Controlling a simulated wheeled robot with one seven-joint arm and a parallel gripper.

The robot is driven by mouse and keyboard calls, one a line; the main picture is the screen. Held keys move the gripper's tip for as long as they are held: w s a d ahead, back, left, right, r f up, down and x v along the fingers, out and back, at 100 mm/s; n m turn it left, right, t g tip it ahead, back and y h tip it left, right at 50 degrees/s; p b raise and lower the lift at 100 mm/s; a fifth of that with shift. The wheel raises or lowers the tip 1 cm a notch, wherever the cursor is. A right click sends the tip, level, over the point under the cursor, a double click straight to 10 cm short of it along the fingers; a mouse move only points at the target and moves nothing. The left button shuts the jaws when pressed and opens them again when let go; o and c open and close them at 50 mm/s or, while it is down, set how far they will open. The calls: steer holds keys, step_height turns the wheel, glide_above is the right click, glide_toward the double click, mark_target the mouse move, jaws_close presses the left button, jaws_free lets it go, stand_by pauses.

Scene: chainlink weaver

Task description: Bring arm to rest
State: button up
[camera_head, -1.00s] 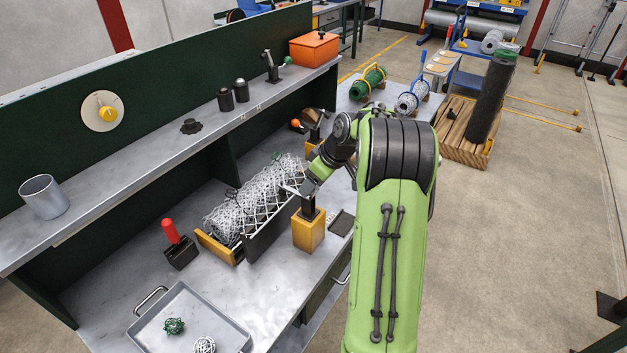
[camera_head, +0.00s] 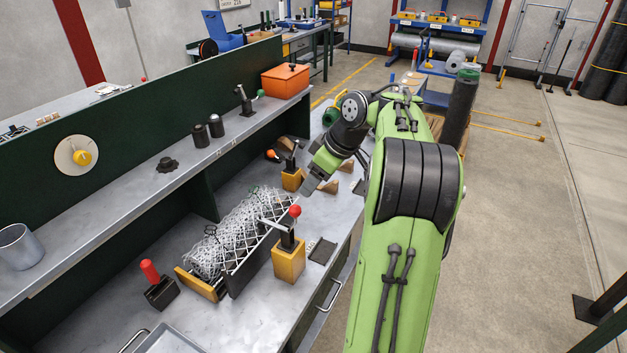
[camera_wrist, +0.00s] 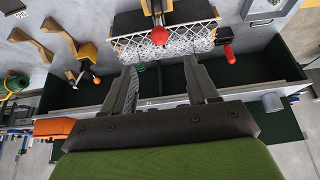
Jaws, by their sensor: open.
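My gripper (camera_head: 309,183) hangs in the air at the end of my green arm, above the right part of the workbench (camera_head: 215,330). In the wrist view its two fingers (camera_wrist: 165,85) stand apart with nothing between them. In the head view the gripper is past the red-knobbed clamp on a yellow block (camera_head: 289,262) and apart from it. The roll of wire mesh (camera_head: 235,240) lies in its dark cradle on the bench, left of the gripper. The mesh also shows in the wrist view (camera_wrist: 165,42), beyond the fingertips.
A shelf (camera_head: 110,225) runs along the bench, carrying a metal cup (camera_head: 18,248), dark cylinders (camera_head: 216,126) and an orange box (camera_head: 286,80). A second yellow block with an orange-knobbed lever (camera_head: 292,179) stands near the gripper. Open floor (camera_head: 530,230) lies to the right.

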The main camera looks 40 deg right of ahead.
steer(key=s+a+r+m+h, duration=0.1)
steer(key=s+a+r, duration=0.1)
steer(key=a, duration=0.7)
steer(key=s+a+r, duration=0.2)
steer(key=a+r, duration=0.1)
steer(key=a, duration=0.7)
steer(key=s+a+f+m, duration=0.1)
steer(key=s+a+f, duration=0.1)
steer(key=s, duration=0.6)
steer(key=s+a+f+m, duration=0.2)
steer(key=s+a, duration=0.3)
steer(key=s, duration=0.3)
steer(key=shift+s+f+h, duration=0.15)
steer(key=shift+f+h, duration=0.25)
steer(key=shift+f, duration=0.3)
